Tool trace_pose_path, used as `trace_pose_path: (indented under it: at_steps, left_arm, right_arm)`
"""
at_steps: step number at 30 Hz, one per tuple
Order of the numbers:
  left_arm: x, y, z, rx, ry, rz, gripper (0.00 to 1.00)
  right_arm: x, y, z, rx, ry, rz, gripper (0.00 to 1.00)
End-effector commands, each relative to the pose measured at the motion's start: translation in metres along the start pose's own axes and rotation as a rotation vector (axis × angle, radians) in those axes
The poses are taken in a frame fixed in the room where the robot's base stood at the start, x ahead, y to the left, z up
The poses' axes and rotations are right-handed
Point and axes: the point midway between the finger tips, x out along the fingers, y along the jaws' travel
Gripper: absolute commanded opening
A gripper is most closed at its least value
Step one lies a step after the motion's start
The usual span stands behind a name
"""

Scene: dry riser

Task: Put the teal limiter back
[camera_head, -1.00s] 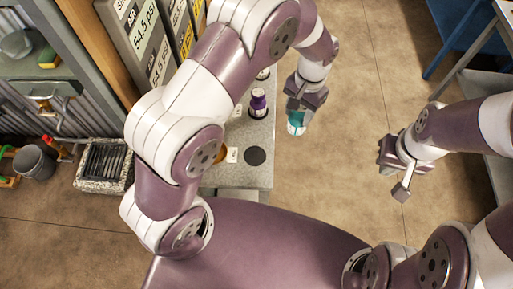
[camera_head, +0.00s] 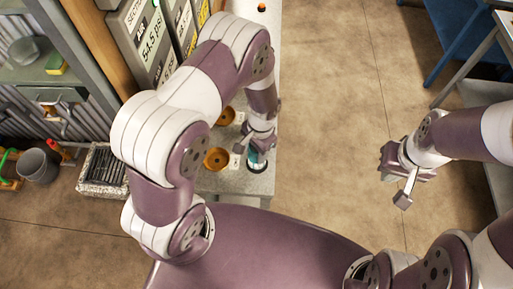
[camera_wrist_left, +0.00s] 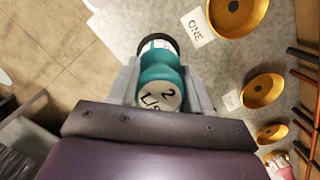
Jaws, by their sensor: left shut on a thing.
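The teal limiter (camera_head: 257,160) is in my left gripper (camera_head: 258,147), at the near end of the grey counter top (camera_head: 232,183). In the left wrist view, the teal limiter (camera_wrist_left: 160,72) sits between both fingers of my left gripper (camera_wrist_left: 162,85), its lettered end with a "2" facing the camera. A dark round pad (camera_wrist_left: 158,38) shows just beyond its far end; I cannot tell whether they touch. My right gripper (camera_head: 397,178) is empty and open, out over the floor at the right.
Gold dishes (camera_head: 216,158) stand on the counter left of the limiter. A card reading ONE (camera_wrist_left: 196,27) lies beside one gold dish (camera_wrist_left: 237,14). Pressure sign panels (camera_head: 150,40) stand behind my left arm. The floor (camera_head: 325,130) between my grippers is clear.

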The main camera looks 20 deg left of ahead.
Motion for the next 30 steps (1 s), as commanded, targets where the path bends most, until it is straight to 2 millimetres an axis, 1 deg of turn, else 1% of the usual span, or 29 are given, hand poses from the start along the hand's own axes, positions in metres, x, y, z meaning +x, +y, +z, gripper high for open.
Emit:
trace_pose_path:
  at_steps: [1, 3, 9, 12, 13, 14, 15, 24, 25, 27, 29, 30]
  left_arm:
    - [0.004, 0.000, -0.001, 0.001, 0.000, 0.000, 0.05]
    - [0.008, 0.000, -0.002, 0.001, 0.002, -0.001, 0.05]
    - [0.009, 0.000, -0.002, 0.001, 0.003, -0.001, 0.05]
    - [0.013, 0.000, -0.003, 0.000, 0.002, -0.001, 0.05]
    - [0.013, 0.000, -0.003, 0.000, 0.002, -0.001, 0.52]
    - [0.012, 0.000, -0.003, 0.000, 0.002, -0.001, 0.62]
    - [0.012, 0.000, -0.002, 0.000, 0.002, -0.001, 0.74]
    - [0.010, 0.000, -0.002, 0.000, 0.002, -0.001, 0.74]
    - [0.007, 0.000, -0.002, 0.000, 0.002, -0.001, 0.74]
    - [0.003, 0.000, -0.003, 0.000, 0.003, -0.002, 0.74]
    - [-0.007, 0.000, -0.003, -0.001, 0.005, -0.002, 0.74]
    - [-0.015, 0.000, -0.004, -0.001, 0.008, -0.003, 0.74]
  right_arm:
    - [-0.004, 0.000, 0.000, 0.000, 0.000, 0.000, 0.00]
    - [-0.003, 0.000, 0.000, 0.000, 0.000, 0.000, 0.00]
    - [-0.002, 0.000, 0.000, 0.000, 0.000, 0.000, 0.00]
    - [0.001, 0.000, 0.000, 0.000, 0.000, 0.000, 0.00]
    - [0.001, 0.000, 0.000, 0.000, 0.000, 0.000, 0.00]
    - [0.000, 0.000, 0.000, 0.000, 0.000, 0.000, 0.00]
    - [0.000, 0.000, 0.000, 0.000, 0.000, 0.000, 0.00]
    - [-0.002, 0.000, 0.000, 0.000, 0.000, 0.000, 0.00]
    - [-0.004, 0.000, 0.000, 0.000, 0.000, 0.000, 0.00]
    - [0.000, 0.000, 0.000, 0.000, 0.000, 0.000, 0.00]
    - [0.003, 0.000, 0.000, 0.000, 0.000, 0.000, 0.00]
    - [0.005, 0.000, 0.001, 0.000, 0.000, 0.000, 0.00]
